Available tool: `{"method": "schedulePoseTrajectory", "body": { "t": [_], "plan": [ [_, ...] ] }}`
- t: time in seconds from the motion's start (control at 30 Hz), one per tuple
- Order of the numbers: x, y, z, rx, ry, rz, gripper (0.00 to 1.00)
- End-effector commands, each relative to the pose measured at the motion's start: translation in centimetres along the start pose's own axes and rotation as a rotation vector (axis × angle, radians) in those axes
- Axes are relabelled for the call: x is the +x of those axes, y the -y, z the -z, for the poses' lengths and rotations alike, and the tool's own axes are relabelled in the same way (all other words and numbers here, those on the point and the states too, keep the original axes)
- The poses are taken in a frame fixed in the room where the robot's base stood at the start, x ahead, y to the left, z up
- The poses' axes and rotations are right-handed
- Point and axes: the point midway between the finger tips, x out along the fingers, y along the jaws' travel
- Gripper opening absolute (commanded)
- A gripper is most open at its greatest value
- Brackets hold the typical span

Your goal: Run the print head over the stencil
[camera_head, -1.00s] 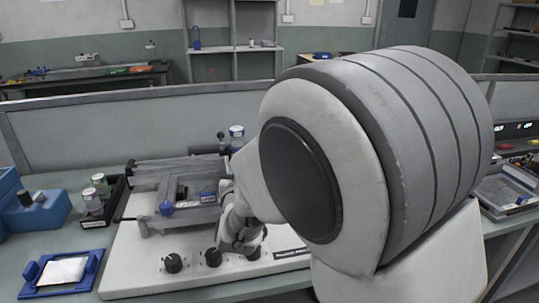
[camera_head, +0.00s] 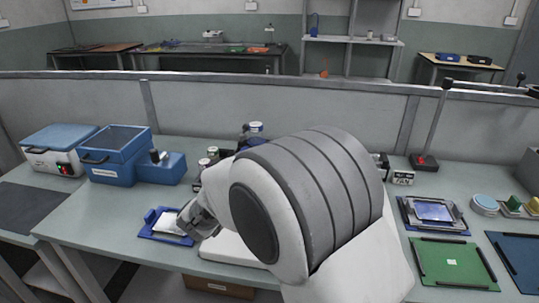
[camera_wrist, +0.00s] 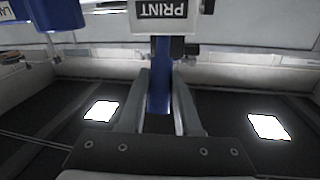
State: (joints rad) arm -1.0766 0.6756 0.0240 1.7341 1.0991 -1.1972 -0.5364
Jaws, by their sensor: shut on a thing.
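My gripper (camera_wrist: 162,105) is shut on a narrow blue handle (camera_wrist: 158,75) in the wrist view. The handle joins a white block labelled PRINT (camera_wrist: 163,10), which appears upside down and which I take to be the print head. In the head view my gripper (camera_head: 193,222) is low at the left end of the printer, by the right side of a blue tray (camera_head: 153,234) with a white pad. Of the printer, only part of its white base (camera_head: 228,248) shows clearly; my arm hides the rest. The stencil is hidden, so I cannot tell where the print head stands over it.
Blue boxes (camera_head: 115,165) stand at the left, and small jars (camera_head: 212,153) behind my gripper. At the right are a framed board holder (camera_head: 433,213), a green mat (camera_head: 455,262) and a blue mat (camera_head: 520,260). A low grey partition (camera_head: 270,108) runs behind the bench.

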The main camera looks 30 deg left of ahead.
Motion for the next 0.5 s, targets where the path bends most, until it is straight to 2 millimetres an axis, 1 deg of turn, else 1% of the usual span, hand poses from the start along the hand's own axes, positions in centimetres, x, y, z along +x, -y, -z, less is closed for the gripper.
{"method": "schedulePoseTrajectory", "body": {
  "t": [0.03,0.2,0.5],
  "plan": [
    [-0.1,0.7,0.0,0.000,0.000,0.002,0.00],
    [-0.2,1.6,-0.1,0.001,0.000,0.001,0.00],
    [-0.3,2.0,-0.1,0.000,-0.002,0.005,0.00]
  ]
}}
